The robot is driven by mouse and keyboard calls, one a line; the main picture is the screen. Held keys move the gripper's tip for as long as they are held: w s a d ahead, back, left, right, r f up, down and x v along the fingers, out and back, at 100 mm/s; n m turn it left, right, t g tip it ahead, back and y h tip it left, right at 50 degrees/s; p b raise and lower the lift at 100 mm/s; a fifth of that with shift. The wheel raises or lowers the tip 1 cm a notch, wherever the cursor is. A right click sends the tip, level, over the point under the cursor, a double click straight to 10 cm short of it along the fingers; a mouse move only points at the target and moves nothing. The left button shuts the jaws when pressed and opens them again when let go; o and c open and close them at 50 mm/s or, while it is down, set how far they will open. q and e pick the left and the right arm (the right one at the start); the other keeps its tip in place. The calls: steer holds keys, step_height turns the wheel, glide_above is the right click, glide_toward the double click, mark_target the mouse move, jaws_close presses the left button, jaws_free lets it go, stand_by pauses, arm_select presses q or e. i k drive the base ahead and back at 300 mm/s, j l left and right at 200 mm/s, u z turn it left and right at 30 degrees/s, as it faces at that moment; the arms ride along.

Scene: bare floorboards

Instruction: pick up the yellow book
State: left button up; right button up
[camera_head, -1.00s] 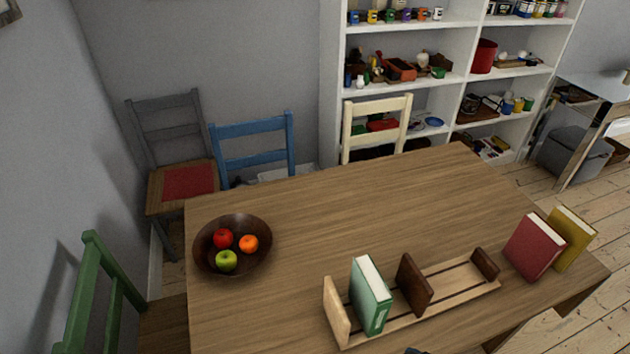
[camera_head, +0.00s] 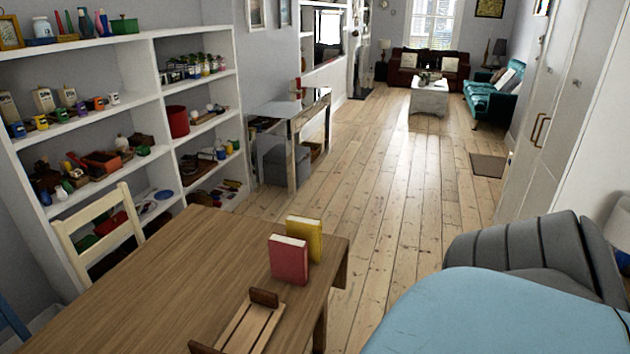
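The yellow book (camera_head: 305,235) stands upright near the right end of the wooden table (camera_head: 180,250). A red book (camera_head: 288,262) stands just in front of it and hides its lower left part. Neither of my grippers shows in the head view.
A wooden book rack (camera_head: 252,325) lies on the table in front of the books. A cream chair (camera_head: 100,228) stands at the table's far left side. A blue surface (camera_head: 490,315) and a grey armchair (camera_head: 520,240) fill the lower right. Bare floorboards (camera_head: 400,190) are free beyond the table.

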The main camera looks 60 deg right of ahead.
mark_target(310, 230)
steer(key=z, duration=1.8)
steer(key=i+l, duration=1.2)
steer(key=l, duration=0.2)
steer(key=i+l+u, duration=0.1)
steer(key=u, duration=0.35)
steer(key=l+u, duration=0.1)
steer(key=u, duration=0.35)
steer(key=i+l+u, duration=0.1)
steer(key=u, duration=0.35)
steer(key=l, duration=0.1)
